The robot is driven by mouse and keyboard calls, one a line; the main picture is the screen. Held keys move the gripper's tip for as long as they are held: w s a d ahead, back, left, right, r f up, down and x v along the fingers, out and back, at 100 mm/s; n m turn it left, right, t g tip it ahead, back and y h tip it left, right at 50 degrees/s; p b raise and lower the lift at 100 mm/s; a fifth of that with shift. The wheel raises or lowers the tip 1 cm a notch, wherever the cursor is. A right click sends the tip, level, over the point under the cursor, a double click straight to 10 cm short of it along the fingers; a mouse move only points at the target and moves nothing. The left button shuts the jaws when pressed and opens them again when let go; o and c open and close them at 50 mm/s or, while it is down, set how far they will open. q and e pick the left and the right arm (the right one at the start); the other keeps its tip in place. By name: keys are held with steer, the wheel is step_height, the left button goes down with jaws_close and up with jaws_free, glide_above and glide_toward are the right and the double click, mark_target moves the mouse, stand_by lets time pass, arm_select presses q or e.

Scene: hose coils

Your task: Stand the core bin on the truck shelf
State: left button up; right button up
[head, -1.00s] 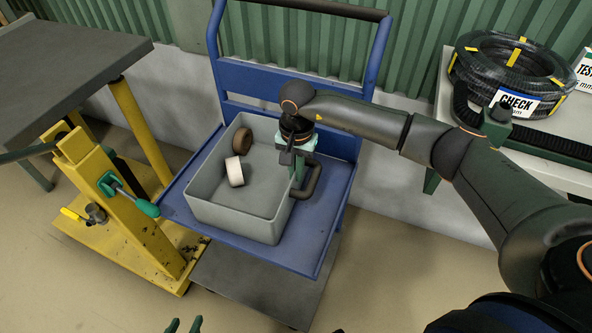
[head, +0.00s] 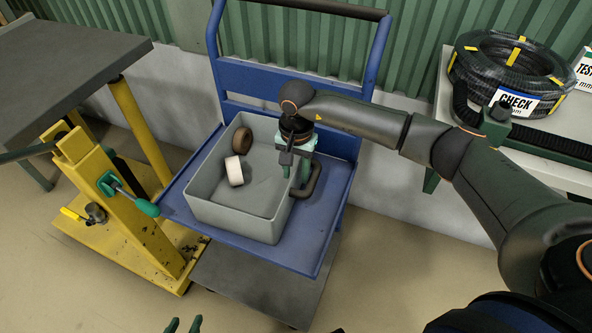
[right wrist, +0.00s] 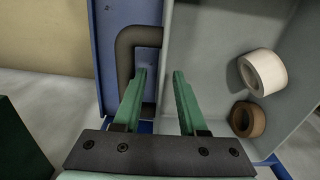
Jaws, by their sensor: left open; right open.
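The core bin (head: 235,218) is a grey open box standing upright on the blue truck shelf (head: 312,250). A brown core (head: 242,144) and a white core (head: 235,171) lie inside it. A dark loop handle (head: 314,184) sticks out from its right side. My right gripper (head: 295,172) is open at that side wall. In the right wrist view its green fingers (right wrist: 160,76) are apart, one over the bin's inside and one over the handle loop (right wrist: 126,58). My left gripper (head: 184,326) is open and empty at the bottom edge, only its fingertips showing.
The truck's blue push frame (head: 290,93) rises behind the bin. A yellow stand (head: 115,200) with a grey top (head: 65,70) is close on the left. A bench at right holds a black hose coil (head: 508,72).

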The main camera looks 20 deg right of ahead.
steer(key=shift+r, duration=0.1)
steer(key=shift+r+p, duration=2.45)
steer(key=shift+r, duration=1.5)
step_height(320, 180, up, 12)
steer(key=shift+r, duration=0.25)
steer(key=shift+s, duration=0.1)
